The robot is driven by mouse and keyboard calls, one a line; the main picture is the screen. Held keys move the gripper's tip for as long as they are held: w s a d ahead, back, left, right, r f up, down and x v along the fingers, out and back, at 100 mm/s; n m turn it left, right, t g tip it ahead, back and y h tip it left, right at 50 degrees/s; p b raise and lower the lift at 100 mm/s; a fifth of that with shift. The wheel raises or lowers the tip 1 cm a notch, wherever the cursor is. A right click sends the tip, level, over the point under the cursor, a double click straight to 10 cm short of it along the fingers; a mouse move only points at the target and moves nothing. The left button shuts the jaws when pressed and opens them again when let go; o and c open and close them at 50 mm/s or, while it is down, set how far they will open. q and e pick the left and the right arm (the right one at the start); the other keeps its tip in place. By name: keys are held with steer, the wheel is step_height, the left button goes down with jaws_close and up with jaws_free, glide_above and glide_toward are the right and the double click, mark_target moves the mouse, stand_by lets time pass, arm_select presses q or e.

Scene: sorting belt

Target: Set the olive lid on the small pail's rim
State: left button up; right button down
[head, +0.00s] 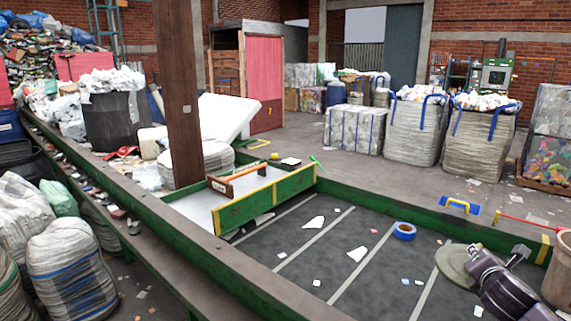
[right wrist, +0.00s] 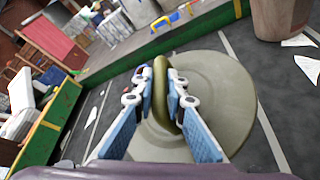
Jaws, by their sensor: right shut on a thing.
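The olive lid (head: 455,268) is a round disc at the lower right of the head view, over the dark belt. My right gripper (head: 483,260) is shut on the lid's raised handle. The right wrist view shows the lid's disc (right wrist: 225,95) behind the two fingers (right wrist: 161,88), with the handle pinched between them. Whether the lid touches the belt is unclear. The small pail (head: 559,268), brownish and open-topped, stands right of the lid, cut by the frame edge. Its lower part also shows in the right wrist view (right wrist: 283,14), apart from the lid. My left gripper is out of view.
A blue tape roll (head: 404,230) and several white scraps lie on the dark belt (head: 330,265). A green board with yellow edges (head: 262,203) crosses the belt at left. A blue-and-yellow handled tool (head: 459,206) rests by the belt's far green rail.

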steer(key=s+a+f, duration=0.3)
steer(key=a, duration=0.4)
steer(key=s+a+f, duration=0.2)
steer(key=a, duration=0.5)
steer(key=s+a+f, duration=0.3)
steer(key=a, duration=0.4)
steer(key=s+a+r+m+g+h, duration=0.25)
steer(key=s+a, duration=0.25)
steer(key=s, duration=0.4)
steer(key=s+a+r+m+g+h, duration=0.15)
steer(key=s+a+r, duration=0.25)
steer(key=s, duration=0.5)
step_height(320, 180, down, 10)
steer(key=m+h+b, duration=0.1)
steer(key=b, duration=0.9)
steer(key=shift+s+f, duration=0.15)
steer(key=shift+s, duration=0.25)
